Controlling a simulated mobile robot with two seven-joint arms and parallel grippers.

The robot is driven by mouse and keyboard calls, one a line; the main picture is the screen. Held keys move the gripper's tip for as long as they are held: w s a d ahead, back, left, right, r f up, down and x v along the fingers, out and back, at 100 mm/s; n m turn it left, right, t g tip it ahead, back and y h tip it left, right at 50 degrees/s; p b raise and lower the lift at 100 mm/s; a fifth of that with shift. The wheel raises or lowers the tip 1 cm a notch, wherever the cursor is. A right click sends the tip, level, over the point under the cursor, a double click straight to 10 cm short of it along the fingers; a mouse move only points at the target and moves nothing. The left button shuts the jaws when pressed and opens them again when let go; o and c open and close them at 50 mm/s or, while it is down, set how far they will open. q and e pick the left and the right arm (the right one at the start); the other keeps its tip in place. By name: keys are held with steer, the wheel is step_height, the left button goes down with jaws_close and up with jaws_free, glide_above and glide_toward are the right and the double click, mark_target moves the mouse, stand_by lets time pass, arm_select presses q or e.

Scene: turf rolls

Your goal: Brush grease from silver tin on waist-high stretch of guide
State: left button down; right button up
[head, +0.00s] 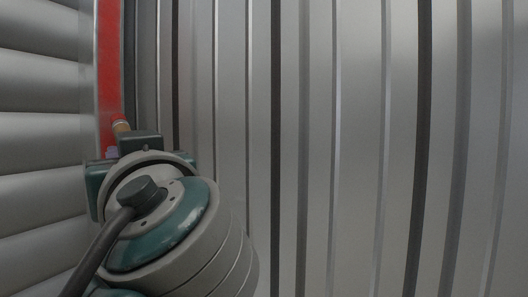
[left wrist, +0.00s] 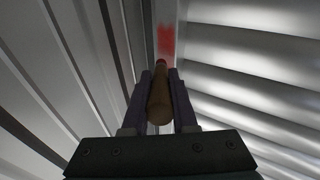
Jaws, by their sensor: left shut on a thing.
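The guide (head: 88,62) is an upright metal channel beside the roller shutter. A long red grease band runs down it in the head view, from the top edge to behind my wrist. My left gripper (left wrist: 160,82) is shut on the brush (left wrist: 160,105), whose wooden handle lies between the fingers. The brush's reddish tip is at or very near the guide; contact cannot be told. It also shows small in the head view (head: 121,124). The silver tin and my right gripper are not in view.
The shutter's grey slats (head: 40,135) fill the left of the head view. My left wrist hides the lower part of the guide.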

arm_select(q)
steer(key=shift+w+a, duration=0.25)
steer(key=shift+a, duration=0.4)
steer(key=shift+r, duration=0.1)
